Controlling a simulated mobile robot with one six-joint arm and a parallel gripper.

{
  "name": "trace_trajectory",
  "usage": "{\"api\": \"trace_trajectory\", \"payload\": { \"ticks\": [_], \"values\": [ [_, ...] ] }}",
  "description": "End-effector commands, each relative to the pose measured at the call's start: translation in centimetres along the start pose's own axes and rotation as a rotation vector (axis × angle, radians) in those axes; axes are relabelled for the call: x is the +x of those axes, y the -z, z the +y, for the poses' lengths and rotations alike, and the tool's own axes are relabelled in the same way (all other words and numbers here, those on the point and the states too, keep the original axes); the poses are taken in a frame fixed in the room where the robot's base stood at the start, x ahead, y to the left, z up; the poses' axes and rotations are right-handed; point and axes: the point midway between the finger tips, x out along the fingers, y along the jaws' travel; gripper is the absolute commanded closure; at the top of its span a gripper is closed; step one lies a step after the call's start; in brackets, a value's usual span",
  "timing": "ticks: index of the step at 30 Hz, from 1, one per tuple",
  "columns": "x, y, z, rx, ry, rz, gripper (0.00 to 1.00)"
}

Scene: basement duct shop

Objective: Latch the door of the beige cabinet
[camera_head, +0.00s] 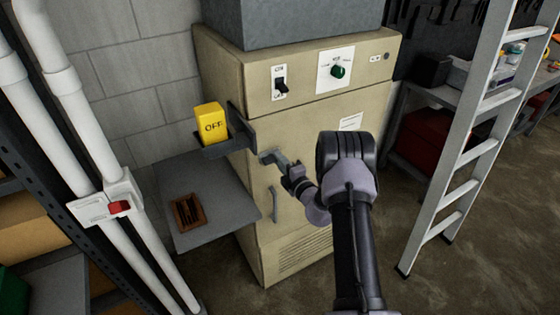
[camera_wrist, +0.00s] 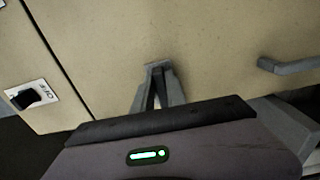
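The beige cabinet (camera_head: 212,75) stands against the block wall. Its door (camera_head: 258,195) looks flush with the front and carries a vertical grey handle (camera_head: 274,204). The handle also shows at the right of the wrist view (camera_wrist: 288,66). My gripper (camera_head: 272,158) is at the upper part of the door, above the handle. In the wrist view its grey fingers (camera_wrist: 158,72) run close together toward a small grey piece at the door surface. I cannot tell whether that piece is the latch, or whether the fingers are closed on it. My wrist covers part of the door.
A black switch (camera_head: 281,86) and a green knob (camera_head: 338,71) sit on the upper panel. A yellow OFF block (camera_head: 210,124) stands on a dark bracket at the left. A grey shelf (camera_head: 225,190) holds a brown tray (camera_head: 188,213). A ladder (camera_head: 465,150) stands at right.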

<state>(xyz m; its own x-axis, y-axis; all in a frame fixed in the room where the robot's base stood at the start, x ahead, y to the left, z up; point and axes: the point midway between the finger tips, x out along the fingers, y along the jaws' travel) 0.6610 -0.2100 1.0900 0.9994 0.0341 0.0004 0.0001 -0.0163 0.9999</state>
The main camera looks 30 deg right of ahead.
Motion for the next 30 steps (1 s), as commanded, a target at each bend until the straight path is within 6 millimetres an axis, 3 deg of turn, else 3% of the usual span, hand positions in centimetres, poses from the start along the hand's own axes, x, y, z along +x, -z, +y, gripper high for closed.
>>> {"api": "trace_trajectory", "payload": {
  "ticks": [1,3,14,17,27,30],
  "values": [
    [0.0,0.0,0.0,0.000,0.000,0.000,0.74],
    [0.0,0.0,0.0,0.000,0.000,0.000,0.62],
    [-0.5,0.0,0.0,-0.001,0.001,-0.001,0.62],
    [-2.2,-0.1,0.0,0.001,0.002,-0.002,0.62],
    [-12.9,-0.2,-0.1,0.003,0.002,-0.005,0.62],
    [-15.3,-0.1,0.0,0.002,0.001,-0.004,0.62]
  ]
}}
